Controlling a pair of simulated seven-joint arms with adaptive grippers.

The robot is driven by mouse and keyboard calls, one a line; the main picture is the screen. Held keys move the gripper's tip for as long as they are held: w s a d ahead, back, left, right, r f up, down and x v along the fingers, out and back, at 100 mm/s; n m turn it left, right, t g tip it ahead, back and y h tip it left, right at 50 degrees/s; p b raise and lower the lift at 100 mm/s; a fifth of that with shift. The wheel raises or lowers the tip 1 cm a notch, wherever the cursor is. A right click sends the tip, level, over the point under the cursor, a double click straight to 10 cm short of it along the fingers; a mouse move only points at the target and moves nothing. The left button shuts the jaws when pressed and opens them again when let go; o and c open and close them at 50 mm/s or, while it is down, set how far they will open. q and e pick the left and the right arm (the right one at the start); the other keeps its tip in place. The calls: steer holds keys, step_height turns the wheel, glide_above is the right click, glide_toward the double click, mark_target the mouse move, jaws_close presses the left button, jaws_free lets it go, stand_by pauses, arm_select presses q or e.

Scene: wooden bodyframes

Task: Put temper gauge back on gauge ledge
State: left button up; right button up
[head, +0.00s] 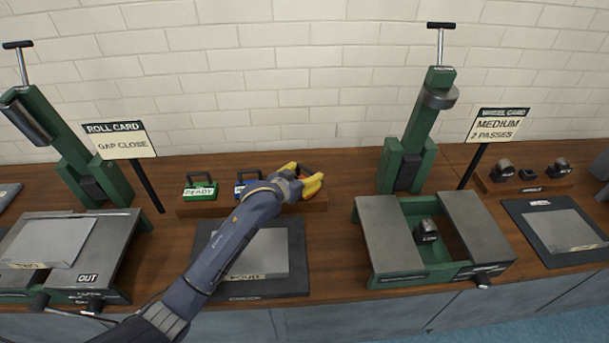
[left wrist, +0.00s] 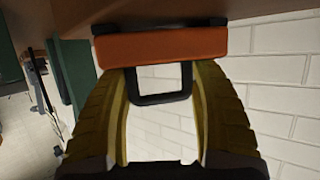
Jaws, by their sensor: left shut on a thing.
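The gauge ledge (head: 228,208) is a low wooden strip at the back of the bench, left of centre in the head view. My left gripper (head: 313,184) is at the right end of this ledge, its yellow fingers shut on the temper gauge. In the left wrist view the gauge is an orange block (left wrist: 160,47) with a black loop handle (left wrist: 161,99), and the fingers (left wrist: 162,72) grip that handle from both sides. In the head view the fingers mostly hide the gauge. I cannot tell whether it touches the ledge. My right gripper is out of view.
A green gauge (head: 200,191) marked READY and a blue gauge (head: 241,188) stand on the ledge to the left. A dark mat (head: 300,260) with a grey plate lies in front. Green roller presses (head: 420,125) and sign posts (head: 150,188) stand on both sides.

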arm_select(q)
steer(key=o, duration=1.4)
steer(key=v, duration=1.2)
